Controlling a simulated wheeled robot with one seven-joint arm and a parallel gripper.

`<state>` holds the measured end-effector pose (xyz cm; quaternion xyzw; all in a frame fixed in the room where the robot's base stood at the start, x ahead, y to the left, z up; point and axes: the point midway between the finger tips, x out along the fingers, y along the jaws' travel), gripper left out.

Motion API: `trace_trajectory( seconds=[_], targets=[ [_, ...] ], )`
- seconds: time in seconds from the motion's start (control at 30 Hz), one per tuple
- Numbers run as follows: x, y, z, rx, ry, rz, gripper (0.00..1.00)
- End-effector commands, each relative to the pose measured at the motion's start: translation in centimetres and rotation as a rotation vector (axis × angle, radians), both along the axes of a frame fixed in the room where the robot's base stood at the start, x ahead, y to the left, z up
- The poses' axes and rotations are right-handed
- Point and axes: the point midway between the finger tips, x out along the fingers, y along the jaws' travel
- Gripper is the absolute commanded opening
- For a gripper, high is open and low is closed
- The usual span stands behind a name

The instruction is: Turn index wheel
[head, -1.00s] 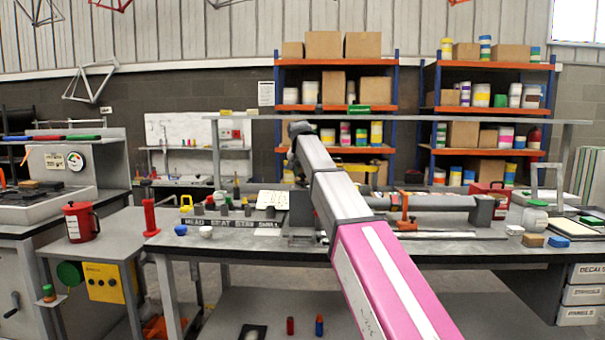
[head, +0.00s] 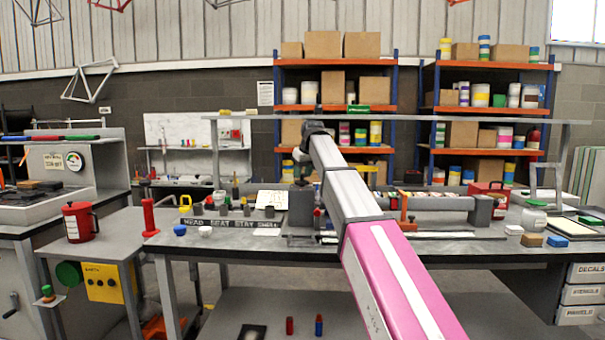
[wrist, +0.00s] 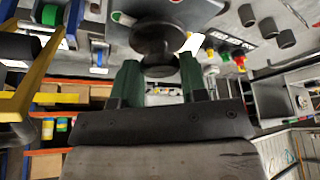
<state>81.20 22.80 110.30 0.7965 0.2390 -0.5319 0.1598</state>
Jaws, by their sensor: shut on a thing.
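In the wrist view a dark round wheel (wrist: 155,38) with a stepped, knob-like hub sits near the top middle. I take it for the index wheel. The two dark green fingers of my gripper (wrist: 160,70) stand on either side of its hub, shut on it. In the head view my arm reaches over the bench, with its wrist end above a dark grey block (head: 301,205). The wheel and the fingertips are too small and covered to make out there.
An orange clamp (head: 405,208) stands close to my arm. A red can (head: 78,222) is on the left side table.

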Motion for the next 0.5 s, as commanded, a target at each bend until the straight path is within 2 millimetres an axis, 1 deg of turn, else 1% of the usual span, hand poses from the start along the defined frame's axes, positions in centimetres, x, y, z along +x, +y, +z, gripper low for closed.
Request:
trace_trajectory(
  seconds=[0.2, 0.5],
  targets=[
    [0.09, -0.07, 0.05, 0.001, 0.001, 0.107, 0.16],
    [0.09, -0.1, 0.04, 0.0, 0.0, 0.166, 0.16]
  ],
)
